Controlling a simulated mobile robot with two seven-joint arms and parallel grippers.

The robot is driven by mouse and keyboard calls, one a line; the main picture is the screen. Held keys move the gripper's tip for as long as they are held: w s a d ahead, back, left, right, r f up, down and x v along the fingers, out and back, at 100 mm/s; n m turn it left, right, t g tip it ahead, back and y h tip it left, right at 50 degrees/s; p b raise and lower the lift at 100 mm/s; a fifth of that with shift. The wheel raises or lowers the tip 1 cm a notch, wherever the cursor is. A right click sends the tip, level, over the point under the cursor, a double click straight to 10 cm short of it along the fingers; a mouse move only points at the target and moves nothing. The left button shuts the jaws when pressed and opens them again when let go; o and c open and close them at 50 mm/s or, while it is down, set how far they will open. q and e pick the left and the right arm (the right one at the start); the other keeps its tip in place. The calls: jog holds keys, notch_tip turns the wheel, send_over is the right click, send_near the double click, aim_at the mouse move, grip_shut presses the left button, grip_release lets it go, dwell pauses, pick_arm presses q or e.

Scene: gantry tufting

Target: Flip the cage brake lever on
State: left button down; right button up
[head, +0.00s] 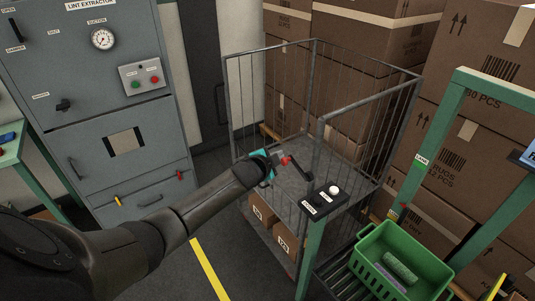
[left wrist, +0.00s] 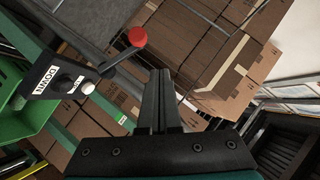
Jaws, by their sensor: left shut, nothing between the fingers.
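The brake lever is a dark arm with a red ball knob (head: 285,160), by the front of the wire cage (head: 318,125). In the left wrist view the red knob (left wrist: 137,36) stands up and left of my fingertips, with its dark arm running down-left. My left gripper (head: 273,168) is shut and empty, close beside the knob in the head view. Its closed fingers (left wrist: 160,95) show apart from the knob in the left wrist view. My right gripper is not in view.
A black button box (head: 322,203) with a white button tops a green post in front of the cage. A green crate (head: 385,262) stands at lower right. Brown cartons (head: 455,130) fill the right and back. A grey lint extractor (head: 95,100) stands at left.

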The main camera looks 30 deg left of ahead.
pick_arm(q)
jog(key=r+v, duration=0.1)
jog(key=v, duration=0.5)
jog(key=shift+a+p, duration=0.35)
jog(key=shift+p, duration=0.1)
jog(key=shift+r, duration=0.1)
jog(key=s+d+f+n+g+b, duration=0.15)
jog(key=s+f+b, duration=0.35)
jog(key=f, duration=0.7)
jog(key=s+f+n+g+b, duration=0.1)
jog(key=s+f+g+b, duration=0.15)
jog(key=s+f, duration=0.65)
jog(key=s+d+f+n+g+b, duration=0.1)
jog(key=s+f+n+g+b, duration=0.15)
jog(key=f, duration=1.35)
jog(key=s+d+f+g+b, duration=0.2)
jog(key=s+d+f+b, duration=0.1)
jog(key=s+f, duration=0.5)
jog(key=s+d+f+n+g+h+b, duration=0.1)
jog(key=s+d+f+b, duration=0.3)
jog(key=s+f, duration=0.4)
jog(key=s+d+f+n+g+b, duration=0.1)
jog(key=s+d+f+g+b, duration=0.2)
jog(key=s, duration=1.4)
notch_tip(320, 180, down, 5)
jog(key=d, duration=0.2)
jog(key=shift+d+f, duration=0.15)
jog(key=shift+d, duration=0.15)
